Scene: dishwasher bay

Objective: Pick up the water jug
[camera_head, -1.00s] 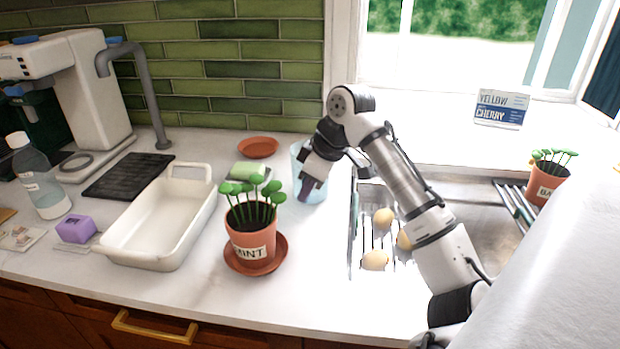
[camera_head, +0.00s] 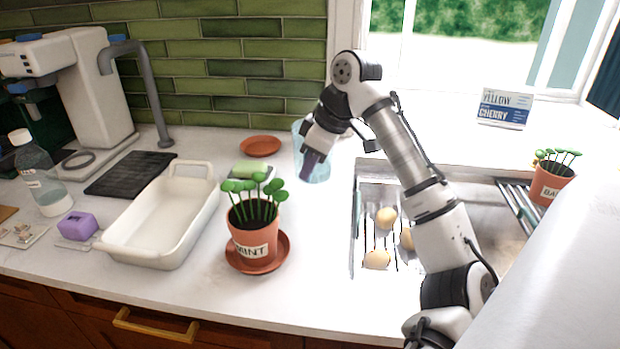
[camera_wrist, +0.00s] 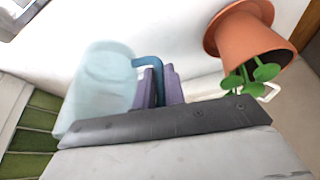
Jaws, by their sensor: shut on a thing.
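The water jug (camera_head: 319,172) is a translucent light-blue vessel behind and right of the mint pot in the head view. It looks raised above the counter and roughly upright. My gripper (camera_head: 309,167) is at its front side, with the arm reaching in from the right. In the wrist view the jug (camera_wrist: 98,85) lies to the left, and its darker blue handle (camera_wrist: 147,62) runs between the purple fingers of my gripper (camera_wrist: 159,85). The fingers are shut on this handle. The jug looks empty.
A potted mint plant (camera_head: 253,240) on a saucer stands close in front. A white baking dish (camera_head: 130,250), a green sponge (camera_head: 250,170) and a terracotta saucer (camera_head: 260,146) are to the left. The sink with several round yellowish items (camera_head: 386,217) is at right.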

